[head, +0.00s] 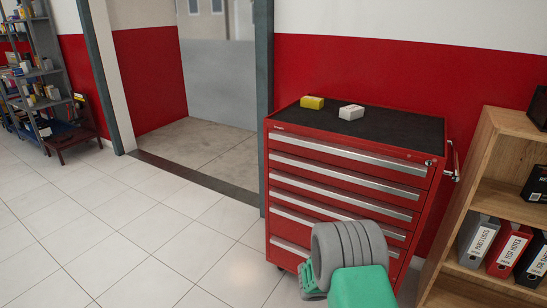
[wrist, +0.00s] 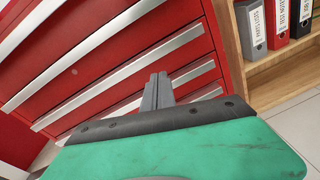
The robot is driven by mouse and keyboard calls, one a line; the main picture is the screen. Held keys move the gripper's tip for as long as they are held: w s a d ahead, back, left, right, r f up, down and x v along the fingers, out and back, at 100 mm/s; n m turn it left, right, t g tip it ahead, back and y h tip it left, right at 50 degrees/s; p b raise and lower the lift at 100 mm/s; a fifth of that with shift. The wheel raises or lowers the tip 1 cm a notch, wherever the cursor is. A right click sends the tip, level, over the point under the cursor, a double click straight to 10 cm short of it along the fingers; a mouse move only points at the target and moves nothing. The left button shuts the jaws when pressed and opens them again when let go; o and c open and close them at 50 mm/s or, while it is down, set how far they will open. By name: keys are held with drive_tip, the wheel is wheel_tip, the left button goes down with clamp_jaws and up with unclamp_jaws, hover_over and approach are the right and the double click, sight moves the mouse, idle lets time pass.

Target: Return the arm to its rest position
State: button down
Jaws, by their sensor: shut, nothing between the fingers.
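My gripper (wrist: 158,92) shows in the wrist view, with its grey fingers together and nothing between them. It points toward the drawer fronts of a red tool cabinet (wrist: 115,65). I cannot tell the exact gap to the drawers. In the head view my grey and green arm is folded low in front of the cabinet (head: 340,170), and its fingers are hidden there. The cabinet's drawers look shut.
A yellow box (head: 312,102) and a white box (head: 351,112) sit on the cabinet's black top. A wooden shelf (head: 485,160) with binders stands close on the right. Tiled floor (head: 130,235) is clear to the left, before an open doorway. A loaded rack (head: 45,85) stands far left.

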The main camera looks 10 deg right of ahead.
drive_tip(key=s+a+r+m+g+y+p, duration=0.25)
drive_tip(key=a+r+m+p, duration=0.2)
drive_tip(key=r+m, duration=0.35)
drive_tip(key=s+a+r+m+g+y+p, duration=0.2)
drive_tip(key=s+a+r+m+y+p, duration=0.15)
drive_tip(key=a+r+m, duration=0.3)
drive_tip(key=s+a+r+m+g+y+p, duration=0.2)
drive_tip(key=s+a+r+m+y+p, duration=0.1)
drive_tip(key=s+a, duration=0.6)
drive_tip(key=s+a+r+m+g+y+p, duration=0.2)
drive_tip(key=s+a+r+m, duration=0.3)
drive_tip(key=s+a, duration=0.4)
drive_tip(key=shift+s+a+r+m+y+p, duration=0.25)
drive_tip(key=shift+a+r+m+y+p, duration=0.1)
drive_tip(key=shift+a+r+y+p, duration=0.45)
drive_tip(key=shift+r, duration=0.1)
